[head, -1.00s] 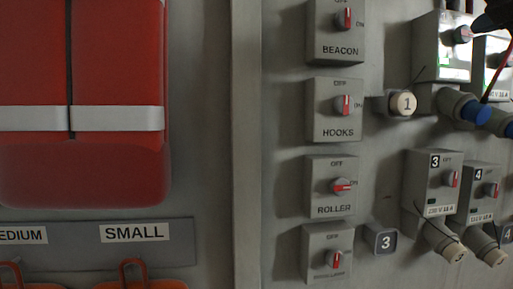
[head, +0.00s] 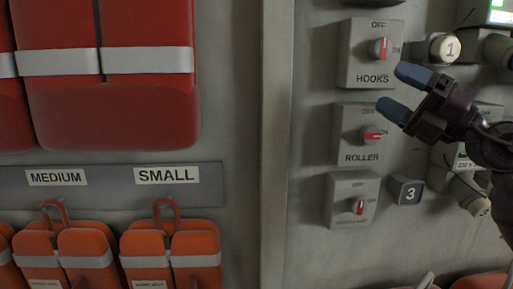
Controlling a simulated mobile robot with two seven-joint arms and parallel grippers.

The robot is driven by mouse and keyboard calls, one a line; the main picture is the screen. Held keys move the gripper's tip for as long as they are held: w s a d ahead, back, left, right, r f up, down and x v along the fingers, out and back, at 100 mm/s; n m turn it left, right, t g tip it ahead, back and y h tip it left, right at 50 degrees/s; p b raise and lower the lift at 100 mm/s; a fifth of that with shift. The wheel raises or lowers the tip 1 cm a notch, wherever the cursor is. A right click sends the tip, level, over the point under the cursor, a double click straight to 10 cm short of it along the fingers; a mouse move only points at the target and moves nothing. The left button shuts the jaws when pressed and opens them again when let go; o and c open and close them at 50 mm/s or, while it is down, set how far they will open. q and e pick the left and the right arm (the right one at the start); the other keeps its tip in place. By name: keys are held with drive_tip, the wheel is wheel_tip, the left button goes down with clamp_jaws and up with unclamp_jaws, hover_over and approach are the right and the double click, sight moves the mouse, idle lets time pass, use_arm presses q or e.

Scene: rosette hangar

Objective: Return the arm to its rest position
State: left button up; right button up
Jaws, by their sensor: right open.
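My right gripper (head: 396,91) comes in from the right edge of the head view. Its two blue-tipped fingers are spread apart and point left, with nothing between them. The fingertips show just right of the HOOKS switch box (head: 358,57) and the ROLLER switch box (head: 352,148). The gripper covers part of the panel behind it. I cannot tell how far the fingers are from the wall. My left gripper is not in view.
Orange vests (head: 172,246) hang under the SMALL label (head: 166,175). Red packs (head: 148,117) hang upper left.

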drive_tip(key=s+d+f+m+t+h, duration=0.15)
drive_tip(key=d+f+m+h, duration=0.25)
drive_tip(key=f+m+h, duration=0.55)
drive_tip(key=s+d+f+m+t+h, duration=0.1)
drive_tip(key=s+d+f+m+h, duration=0.25)
drive_tip(key=f+m+h, duration=0.65)
drive_tip(key=s+d+f+m+t+h, duration=0.2)
drive_tip(key=d+f+m+h, duration=0.25)
drive_tip(key=f+m, duration=0.9)
drive_tip(key=s+a+f+m+g, duration=0.1)
drive_tip(key=s+f+m+g, duration=0.1)
drive_tip(key=s+f+g, duration=0.8)
drive_tip(key=s+a+f+g+y, duration=0.2)
drive_tip(key=s+a+f, duration=0.1)
drive_tip(key=s+f, duration=0.35)
drive_tip(key=s+a+f+g+y, duration=0.3)
drive_tip(key=s+a+f, duration=0.15)
drive_tip(key=s, duration=0.35)
drive_tip(key=w+f+t, duration=0.7)
drive_tip(key=f+t, duration=0.1)
drive_tip(key=f, duration=0.2)
drive_tip(key=shift+d+n+t, duration=0.35)
drive_tip(key=shift+n, duration=0.05)
drive_tip(key=shift+f, duration=0.1)
